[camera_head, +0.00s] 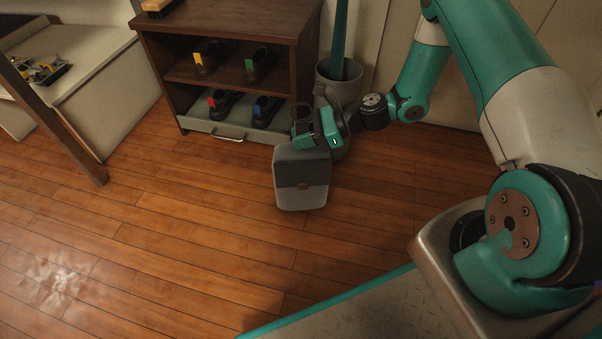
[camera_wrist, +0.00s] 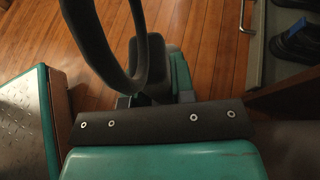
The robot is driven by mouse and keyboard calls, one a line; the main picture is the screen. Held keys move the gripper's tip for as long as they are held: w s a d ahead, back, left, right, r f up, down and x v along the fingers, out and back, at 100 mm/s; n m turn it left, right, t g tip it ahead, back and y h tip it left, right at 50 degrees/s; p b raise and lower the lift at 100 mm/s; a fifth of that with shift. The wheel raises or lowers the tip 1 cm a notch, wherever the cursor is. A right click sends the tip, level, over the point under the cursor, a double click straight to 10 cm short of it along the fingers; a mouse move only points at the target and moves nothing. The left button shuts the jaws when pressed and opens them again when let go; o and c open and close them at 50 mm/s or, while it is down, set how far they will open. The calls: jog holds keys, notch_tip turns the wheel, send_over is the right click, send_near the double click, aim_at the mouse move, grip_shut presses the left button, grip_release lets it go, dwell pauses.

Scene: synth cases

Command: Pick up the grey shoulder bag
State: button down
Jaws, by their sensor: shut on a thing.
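The grey shoulder bag (camera_head: 301,197) is upright in front of the shoe rack, with a darker grey flap and a small brown clasp. My gripper (camera_head: 306,142) is directly above it, shut on its dark strap. The strap (camera_wrist: 135,75) stands up as a loop past my gripper (camera_wrist: 160,92) in the wrist view. The bag's body is not visible there. I cannot tell whether the bag's base touches the floor.
A dark wooden shoe rack (camera_head: 222,27) with several shoes and a pull-out drawer (camera_head: 228,137) stands just behind. A grey bin (camera_head: 340,88) is beside it. A pale bench (camera_head: 95,85) is at left. The wooden floor in front is clear.

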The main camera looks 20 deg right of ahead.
notch_tip(320, 180, up, 20)
jog(key=p, duration=1)
jog(key=shift+p, duration=0.4)
